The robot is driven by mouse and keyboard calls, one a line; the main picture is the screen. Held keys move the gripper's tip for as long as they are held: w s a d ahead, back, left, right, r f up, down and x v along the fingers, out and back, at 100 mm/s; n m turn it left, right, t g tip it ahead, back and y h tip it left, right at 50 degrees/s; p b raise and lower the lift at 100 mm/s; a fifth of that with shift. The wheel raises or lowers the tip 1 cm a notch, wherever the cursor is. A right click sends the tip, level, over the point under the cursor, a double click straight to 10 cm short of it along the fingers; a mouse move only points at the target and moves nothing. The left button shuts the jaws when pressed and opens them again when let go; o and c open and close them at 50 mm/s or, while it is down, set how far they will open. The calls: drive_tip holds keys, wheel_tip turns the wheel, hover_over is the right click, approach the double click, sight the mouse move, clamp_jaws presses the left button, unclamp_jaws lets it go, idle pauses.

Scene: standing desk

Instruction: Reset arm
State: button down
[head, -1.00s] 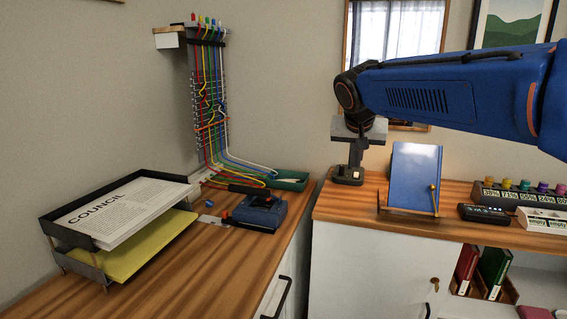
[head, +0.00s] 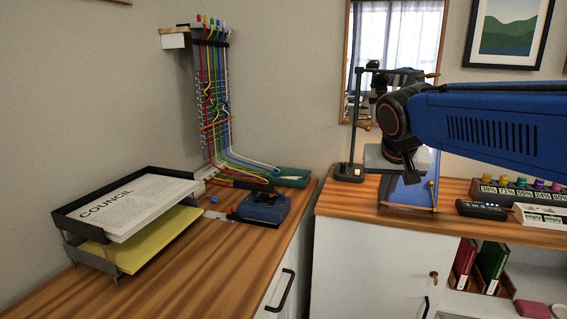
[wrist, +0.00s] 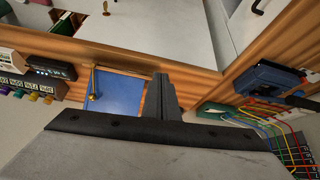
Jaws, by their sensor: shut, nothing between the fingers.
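My blue arm reaches in from the right in the head view. My gripper (head: 404,172) hangs below its dark wrist joint, in front of the blue book on its wooden stand (head: 408,194), and hides much of it. In the wrist view my gripper (wrist: 161,80) shows as dark fingers pressed together with nothing between them. There the blue book (wrist: 118,95) lies just left of the fingers. Whether the gripper touches the book cannot be told.
A dark stand (head: 349,172) rises left of the gripper. A black remote-like device (head: 481,210) and a row of labelled pots (head: 515,190) stand to the right. A paper tray (head: 68,222), a blue device (head: 263,207) and coloured cables (head: 216,110) are on the left desk.

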drive_tip(key=s+d+f+n+y, duration=0.1)
drive_tip(key=s+d+f, duration=0.1)
drive_tip(key=s+f, duration=0.6)
drive_tip(key=s+d+f+n+g, duration=0.1)
drive_tip(key=s+d+f, duration=0.1)
drive_tip(key=s+f, duration=0.7)
drive_tip(key=s, duration=0.7)
drive_tip(key=shift+s+f+y, duration=0.2)
drive_tip(key=shift+s+y, duration=0.1)
drive_tip(key=shift+y, duration=0.1)
